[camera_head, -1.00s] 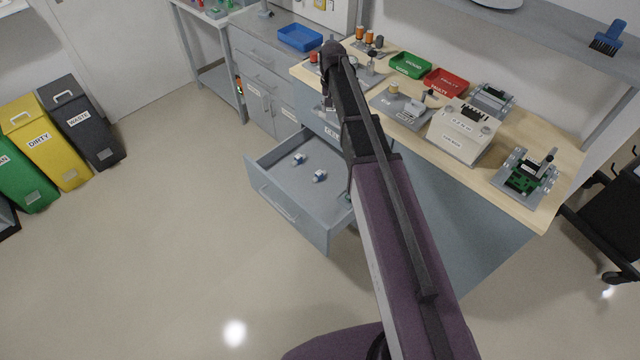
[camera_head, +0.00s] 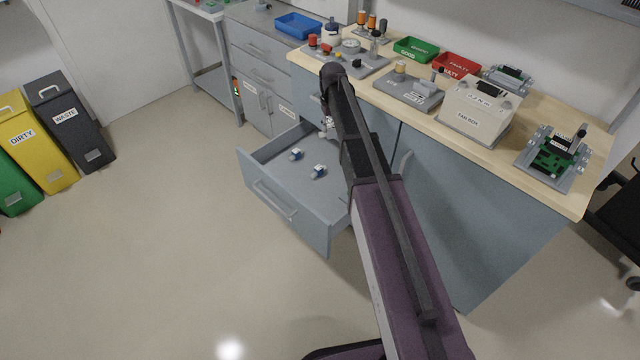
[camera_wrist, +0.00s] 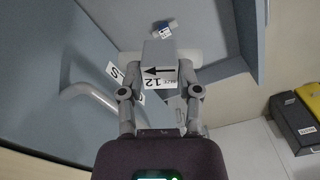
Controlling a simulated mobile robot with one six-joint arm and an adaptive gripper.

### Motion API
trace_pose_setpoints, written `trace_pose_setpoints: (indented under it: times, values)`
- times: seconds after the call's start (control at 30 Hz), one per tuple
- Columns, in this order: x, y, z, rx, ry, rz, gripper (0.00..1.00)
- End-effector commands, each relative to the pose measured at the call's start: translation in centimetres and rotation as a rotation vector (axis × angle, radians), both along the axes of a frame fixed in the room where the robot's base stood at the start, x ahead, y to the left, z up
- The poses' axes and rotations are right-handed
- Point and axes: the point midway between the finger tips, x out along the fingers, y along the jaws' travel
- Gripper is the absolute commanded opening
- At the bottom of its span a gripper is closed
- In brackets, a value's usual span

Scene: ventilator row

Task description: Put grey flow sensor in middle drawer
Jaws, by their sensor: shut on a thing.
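My gripper (camera_wrist: 160,88) is shut on the grey flow sensor (camera_wrist: 158,52), a grey block with a white label bearing a black arrow and "12". In the head view my arm mostly hides the gripper; a small pale part shows beside the arm, above the back of the drawer. An open grey drawer (camera_head: 270,208) extends from the bench. Whether it is the middle one is hard to tell from this angle. Two small blue-and-white parts (camera_head: 296,154) (camera_head: 319,171) lie inside. One blue-and-white part (camera_wrist: 165,29) also shows beyond the sensor in the wrist view.
The wooden bench top (camera_head: 560,197) above the drawer holds fixtures, a green tray (camera_head: 416,49), a red tray (camera_head: 456,65) and a beige device (camera_head: 478,112). A curved handle (camera_wrist: 92,98) is close left of the gripper. Waste bins (camera_head: 70,125) stand left; the floor between is clear.

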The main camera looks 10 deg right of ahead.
Motion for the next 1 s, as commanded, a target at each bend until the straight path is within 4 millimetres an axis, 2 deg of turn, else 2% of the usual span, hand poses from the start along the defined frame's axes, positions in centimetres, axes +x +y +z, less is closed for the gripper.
trace_pose_setpoints:
  times: [0.03,1.0]
  values:
    - [0.1,0.0,-1.8,0.0,0.0,0.018,0.0]
    - [0.9,-0.2,-17.2,0.0,0.0,0.394,0.0]
